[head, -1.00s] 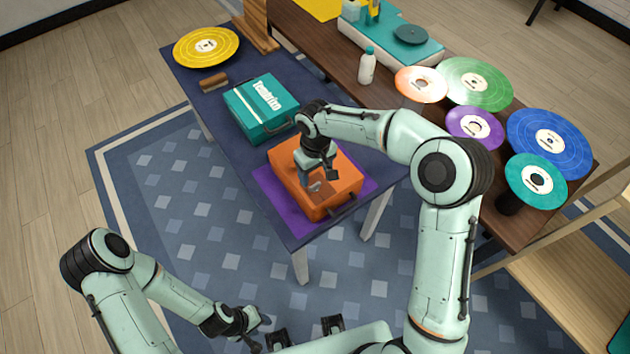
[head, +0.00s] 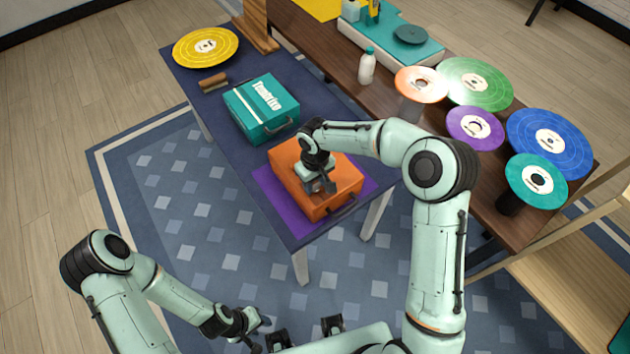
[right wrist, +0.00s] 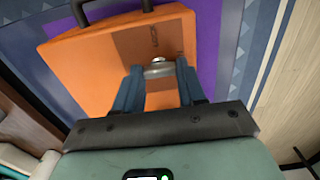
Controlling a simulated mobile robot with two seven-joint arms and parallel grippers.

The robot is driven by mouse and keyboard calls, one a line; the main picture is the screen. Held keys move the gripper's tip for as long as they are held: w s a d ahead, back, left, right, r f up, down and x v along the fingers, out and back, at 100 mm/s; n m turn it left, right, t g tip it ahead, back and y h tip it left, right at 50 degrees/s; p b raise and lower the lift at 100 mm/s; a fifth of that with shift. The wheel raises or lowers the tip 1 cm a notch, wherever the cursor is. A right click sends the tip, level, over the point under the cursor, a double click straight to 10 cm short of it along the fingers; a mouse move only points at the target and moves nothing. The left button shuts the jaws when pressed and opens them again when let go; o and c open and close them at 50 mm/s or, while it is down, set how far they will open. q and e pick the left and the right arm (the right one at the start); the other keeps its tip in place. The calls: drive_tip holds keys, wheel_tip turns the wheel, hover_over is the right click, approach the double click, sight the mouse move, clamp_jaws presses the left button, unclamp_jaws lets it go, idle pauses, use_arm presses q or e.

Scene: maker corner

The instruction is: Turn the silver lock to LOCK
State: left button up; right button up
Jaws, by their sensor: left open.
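The orange case (head: 345,175) lies on a purple mat (head: 265,180). It also shows in the right wrist view (right wrist: 85,65). The silver lock (right wrist: 158,70) is on a brown patch of the case in the right wrist view. My right gripper (right wrist: 160,75) is at the case with one finger on each side of the lock. The fingers are very close to the lock, but I cannot tell whether they press on it. In the head view my right gripper (head: 322,190) hides the lock. My left gripper (head: 255,330) is open, low and away from the table.
A teal case (head: 262,108) lies behind the orange one on the dark blue table. A yellow disc (head: 205,47) and a brown brush (head: 213,82) lie at its far end. A white bottle (head: 367,66) and several coloured discs stand on the brown table at right.

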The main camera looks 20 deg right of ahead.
use_arm(q)
drive_tip(key=shift+f, duration=0.1)
use_arm(e)
drive_tip(key=shift+m+b, duration=0.5)
drive_tip(key=shift+m, duration=0.2)
drive_tip(key=m+b, duration=0.1)
drive_tip(key=m, duration=0.1)
drive_tip(key=shift+m, duration=0.3)
drive_tip(key=m+b, duration=0.1)
drive_tip(key=m, duration=0.1)
drive_tip(key=shift+m, duration=0.3)
drive_tip(key=m+b, duration=0.1)
drive_tip(key=m, duration=0.1)
drive_tip(key=shift+m, duration=0.4)
drive_tip(key=m, duration=0.3)
drive_tip(key=shift+m, duration=0.3)
use_arm(q)
drive_tip(key=f, duration=0.1)
drive_tip(key=s+f, duration=0.1)
drive_tip(key=f, duration=0.1)
drive_tip(key=s+f, duration=0.1)
drive_tip(key=shift+s+f, duration=0.2)
drive_tip(key=shift+f, duration=0.05)
use_arm(e)
drive_tip(key=m, duration=0.4)
drive_tip(key=shift+m, duration=0.4)
